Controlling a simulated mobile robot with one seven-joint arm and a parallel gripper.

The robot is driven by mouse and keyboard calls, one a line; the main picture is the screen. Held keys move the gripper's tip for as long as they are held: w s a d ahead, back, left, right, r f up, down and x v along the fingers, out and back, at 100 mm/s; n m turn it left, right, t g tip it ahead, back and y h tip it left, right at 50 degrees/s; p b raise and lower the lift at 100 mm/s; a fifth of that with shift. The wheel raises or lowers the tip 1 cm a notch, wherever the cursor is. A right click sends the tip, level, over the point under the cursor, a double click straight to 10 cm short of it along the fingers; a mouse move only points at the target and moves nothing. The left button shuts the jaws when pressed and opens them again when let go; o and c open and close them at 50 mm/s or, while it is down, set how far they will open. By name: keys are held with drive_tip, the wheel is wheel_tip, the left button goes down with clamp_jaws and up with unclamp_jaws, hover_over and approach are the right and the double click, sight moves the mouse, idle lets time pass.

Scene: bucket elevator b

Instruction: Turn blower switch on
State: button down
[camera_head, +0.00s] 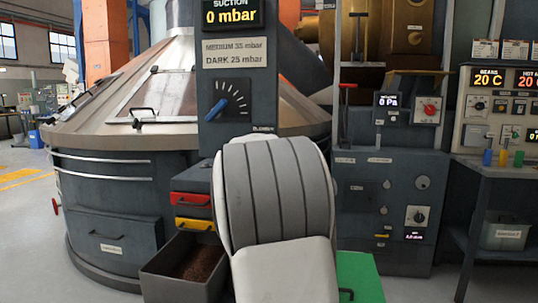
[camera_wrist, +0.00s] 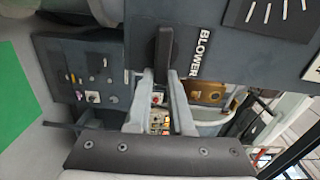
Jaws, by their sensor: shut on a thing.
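The dark panel marked BLOWER (camera_wrist: 207,48) fills the top of the wrist view, which is turned sideways. A black lever-like switch (camera_wrist: 163,45) stands out from this panel beside the lettering. My gripper (camera_wrist: 162,78) has its two grey fingers at the lower end of the switch, closed on it. In the head view the panel's lower edge (camera_head: 262,128) shows part of the label, but my arm hides the switch and my gripper. Above it, a suction display (camera_head: 231,14) reads 0 mbar, and a blue dial (camera_head: 230,105) sits on the panel.
A large round metal machine (camera_head: 110,180) stands at the left. Below the panel are red (camera_head: 190,199) and yellow (camera_head: 195,224) handles and an open bin (camera_head: 180,275) of brown material. Control cabinets (camera_head: 390,205) stand at the right. Open floor lies at far left.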

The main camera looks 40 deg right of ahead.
drive_tip(key=shift+f+m, duration=0.1)
drive_tip(key=shift+m, duration=0.3)
drive_tip(key=c, duration=0.8)
unclamp_jaws()
drive_tip(key=p+v, duration=0.2)
drive_tip(key=v, duration=1.5)
drive_tip(key=shift+s, duration=0.25)
drive_tip(key=shift+a, duration=0.15)
